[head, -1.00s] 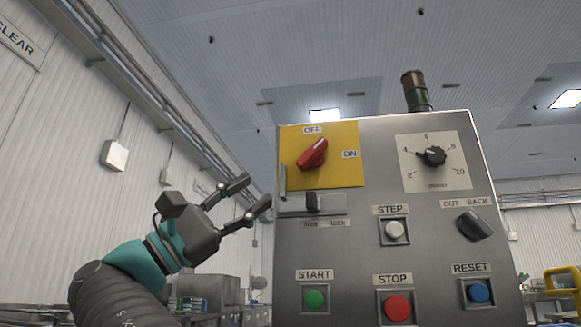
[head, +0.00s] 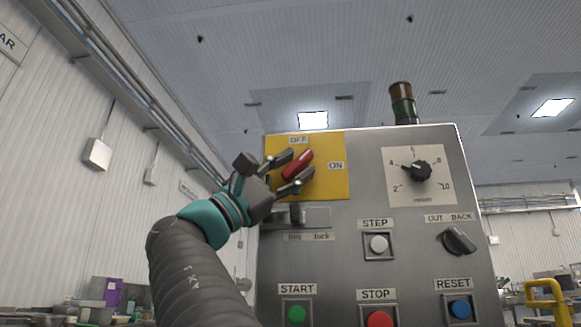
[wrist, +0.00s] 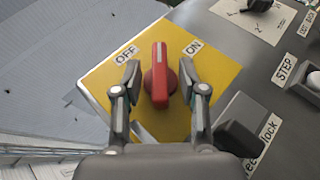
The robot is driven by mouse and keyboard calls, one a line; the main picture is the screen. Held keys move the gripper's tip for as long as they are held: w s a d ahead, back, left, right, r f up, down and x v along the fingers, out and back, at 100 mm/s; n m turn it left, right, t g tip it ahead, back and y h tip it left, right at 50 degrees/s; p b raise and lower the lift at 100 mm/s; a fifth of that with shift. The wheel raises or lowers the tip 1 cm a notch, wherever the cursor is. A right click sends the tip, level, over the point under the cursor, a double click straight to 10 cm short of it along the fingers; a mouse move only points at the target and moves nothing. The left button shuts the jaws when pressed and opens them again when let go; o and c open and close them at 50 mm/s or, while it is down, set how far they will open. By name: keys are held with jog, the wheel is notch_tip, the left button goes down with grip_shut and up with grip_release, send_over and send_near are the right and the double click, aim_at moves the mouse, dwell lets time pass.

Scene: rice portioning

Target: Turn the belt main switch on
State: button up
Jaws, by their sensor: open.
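The belt main switch is a red rotary handle (head: 299,161) on a yellow plate (head: 334,186) at the panel's upper left. Its white-marked end points between the OFF label (head: 299,140) and the ON label (head: 336,165). My gripper (head: 301,166) is open, with one finger on each side of the handle. In the wrist view the handle (wrist: 160,60) stands between the two fingertips (wrist: 160,76), with yellow showing on both sides. Below the plate, a black slider knob (head: 295,215) sits above the "free" end of its free/lock label (head: 308,237).
The grey control panel (head: 345,262) also carries a speed dial (head: 421,170), a STEP button (head: 379,243), an out/back selector (head: 459,239), and START, STOP and RESET buttons along the bottom. A signal lamp (head: 403,104) stands on top.

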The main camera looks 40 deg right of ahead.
grip_shut()
jog(key=shift+r+p, duration=0.15)
jog(key=shift+p, duration=0.2)
jog(key=shift+w+r+m+g+y+p, duration=0.1)
jog(key=shift+r+m+g+y+p, duration=0.15)
jog(key=shift+m+y+p, duration=0.4)
jog(key=y+p, duration=0.1)
jog(key=p, duration=0.1)
jog(key=m+y+p, duration=0.1)
jog(key=p, duration=0.1)
jog(key=shift+a+r+m+g, duration=0.1)
jog(key=shift+r+m+g, duration=0.15)
jog(key=shift+w+f+m+y+p, duration=0.15)
jog(key=shift+m+y+p, duration=0.45)
jog(key=shift+y+p, duration=0.6)
jog(key=shift+f+m+y, duration=0.1)
jog(key=shift+m+y, duration=0.2)
jog(key=shift+y, duration=0.15)
jog(key=shift+y+p, duration=0.3)
jog(key=shift+y, duration=0.1)
